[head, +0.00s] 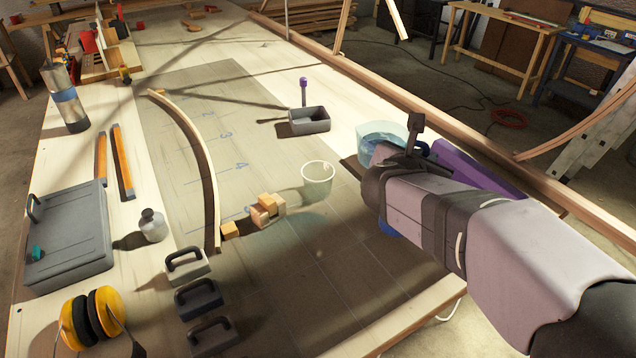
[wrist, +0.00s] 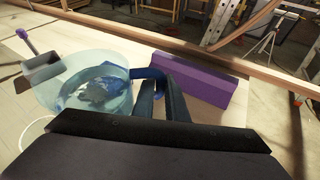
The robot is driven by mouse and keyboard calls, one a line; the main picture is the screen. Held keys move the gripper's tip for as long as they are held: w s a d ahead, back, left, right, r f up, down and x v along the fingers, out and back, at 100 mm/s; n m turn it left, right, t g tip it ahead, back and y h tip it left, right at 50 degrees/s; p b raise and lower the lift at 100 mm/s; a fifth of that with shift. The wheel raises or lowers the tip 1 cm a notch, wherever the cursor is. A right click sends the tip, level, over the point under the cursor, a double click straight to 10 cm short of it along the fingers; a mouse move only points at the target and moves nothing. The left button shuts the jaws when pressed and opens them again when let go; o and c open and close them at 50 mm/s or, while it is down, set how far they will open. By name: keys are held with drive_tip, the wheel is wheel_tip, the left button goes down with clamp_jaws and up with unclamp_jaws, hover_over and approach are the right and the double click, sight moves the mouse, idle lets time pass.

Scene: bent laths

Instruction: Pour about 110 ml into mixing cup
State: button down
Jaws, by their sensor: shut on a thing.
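A clear, blue-tinted jug (head: 375,133) with liquid in it is at the right of the mat in the head view. In the wrist view the jug (wrist: 122,92) is left of my gripper (wrist: 160,95), which is shut on its blue handle (wrist: 150,73). In the head view my own arm hides most of the gripper and part of the jug. The mixing cup (head: 317,172), a pale translucent cup, stands upright on the mat to the left of the jug. I cannot tell its contents. A white curved rim (wrist: 32,132) shows at the left in the wrist view.
A purple block (head: 480,168) lies right of the jug. A grey open box (head: 310,122) with a purple-topped stick stands behind the cup. A bent lath (head: 205,150), wooden blocks (head: 268,207) and dark handled weights (head: 200,298) are to the left. The mat in front of the cup is clear.

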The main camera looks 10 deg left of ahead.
drive_tip(key=shift+y, duration=0.4)
drive_tip(key=shift+w+d+f+b, duration=0.2)
drive_tip(key=shift+d+f, duration=0.15)
drive_tip(key=shift+f, duration=1.05)
drive_tip(key=shift+w+d+f+b, duration=0.15)
drive_tip(key=shift+d+f, duration=0.15)
drive_tip(key=shift+f, duration=1.1)
drive_tip(key=shift+w+d+f+b, duration=0.1)
drive_tip(key=shift+d+f+b, duration=0.2)
drive_tip(key=shift+f, duration=1.1)
drive_tip(key=r+n+p, duration=0.1)
drive_tip(key=p, duration=0.1)
drive_tip(key=a+h+p, duration=0.1)
drive_tip(key=p, duration=0.1)
drive_tip(key=shift+a+r+n+p, duration=0.2)
drive_tip(key=shift+r+n+p, duration=0.15)
drive_tip(key=shift+n+p, duration=0.05)
drive_tip(key=a+p, duration=0.1)
drive_tip(key=n+h+p, duration=0.1)
drive_tip(key=p, duration=0.1)
drive_tip(key=shift+w+a+r+t, duration=0.1)
drive_tip(key=shift+a+r+t, duration=0.2)
drive_tip(key=shift+a+r, duration=0.1)
